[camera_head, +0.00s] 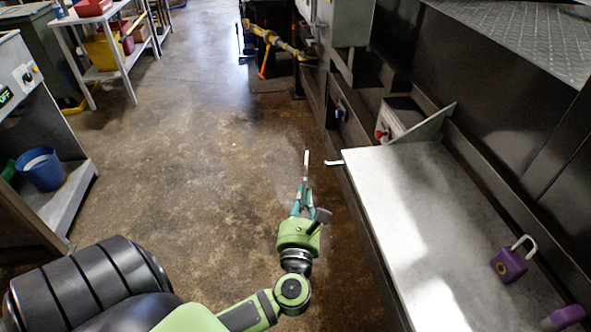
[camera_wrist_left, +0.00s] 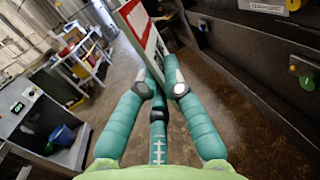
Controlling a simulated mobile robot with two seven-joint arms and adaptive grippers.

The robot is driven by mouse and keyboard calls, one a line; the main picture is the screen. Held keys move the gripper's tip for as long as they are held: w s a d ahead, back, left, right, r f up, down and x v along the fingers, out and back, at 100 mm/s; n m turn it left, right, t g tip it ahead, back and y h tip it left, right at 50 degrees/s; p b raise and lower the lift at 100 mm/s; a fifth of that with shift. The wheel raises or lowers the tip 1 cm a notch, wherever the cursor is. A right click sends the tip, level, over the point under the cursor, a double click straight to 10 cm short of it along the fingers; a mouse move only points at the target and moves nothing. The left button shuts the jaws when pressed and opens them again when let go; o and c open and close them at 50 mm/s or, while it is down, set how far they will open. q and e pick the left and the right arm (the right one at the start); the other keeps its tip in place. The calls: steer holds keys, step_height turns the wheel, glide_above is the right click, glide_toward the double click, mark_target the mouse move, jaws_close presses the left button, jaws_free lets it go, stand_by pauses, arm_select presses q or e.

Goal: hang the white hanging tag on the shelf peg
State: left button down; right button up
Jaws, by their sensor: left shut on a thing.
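The white tag (camera_head: 307,160) shows almost edge-on in the head view, upright above my left gripper (camera_head: 303,190). My left gripper's teal fingers are shut on the tag's lower part. In the left wrist view, the tag (camera_wrist_left: 133,18) is a white card with a red border, held between the fingertips (camera_wrist_left: 160,88). A short white peg (camera_head: 334,162) sticks out to the left from the edge of the white shelf (camera_head: 380,185). In the head view the tag is a little left of the peg, with a gap between them. My right gripper is not in view.
Purple padlocks (camera_head: 508,264) lie on the shelf at right. A grey bracket (camera_head: 425,125) and a box with a red button (camera_head: 398,117) stand behind the shelf. A cart with a blue bucket (camera_head: 41,168) is at left. The floor between is clear.

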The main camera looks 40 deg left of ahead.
arm_select(q)
steer(key=w+d+f+b, duration=0.1)
steer(key=w+d+b, duration=0.1)
steer(key=w+d, duration=0.2)
steer(key=shift+w+f, duration=0.15)
steer(key=shift+w, duration=0.1)
stand_by(0.5)
stand_by(0.6)
steer(key=c, duration=1.3)
jaws_free()
